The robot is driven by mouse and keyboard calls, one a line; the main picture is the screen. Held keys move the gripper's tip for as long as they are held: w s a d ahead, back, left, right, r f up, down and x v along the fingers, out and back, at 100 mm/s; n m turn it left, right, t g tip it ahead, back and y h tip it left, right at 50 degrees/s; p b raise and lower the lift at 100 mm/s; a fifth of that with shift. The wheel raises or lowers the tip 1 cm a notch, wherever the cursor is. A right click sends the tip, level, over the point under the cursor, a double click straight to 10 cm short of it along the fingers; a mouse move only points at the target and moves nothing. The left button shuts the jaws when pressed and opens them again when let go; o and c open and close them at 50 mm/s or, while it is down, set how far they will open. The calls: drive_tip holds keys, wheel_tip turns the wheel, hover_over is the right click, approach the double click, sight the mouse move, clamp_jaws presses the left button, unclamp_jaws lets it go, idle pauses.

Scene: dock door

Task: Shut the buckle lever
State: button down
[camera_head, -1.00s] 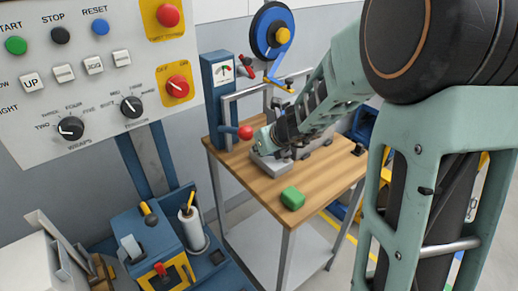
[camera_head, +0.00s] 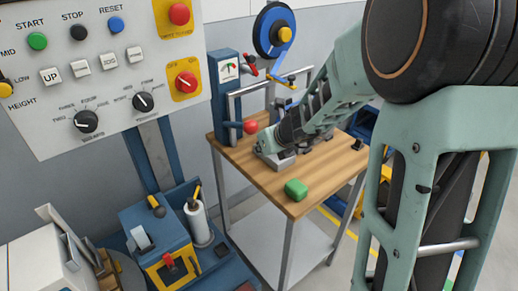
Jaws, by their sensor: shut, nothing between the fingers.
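The blue gauge post (camera_head: 227,95) and a blue strap reel (camera_head: 273,30) stand at the back. A control panel (camera_head: 105,75) fills the upper left, above a blue machine (camera_head: 160,240). The table's front left is bare.

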drive_tip(key=s+a+r+p, duration=0.1)
drive_tip(key=s+r+p, duration=0.3)
drive_tip(key=s+r, duration=0.3)
drive_tip(key=shift+s+a+r, duration=0.15)
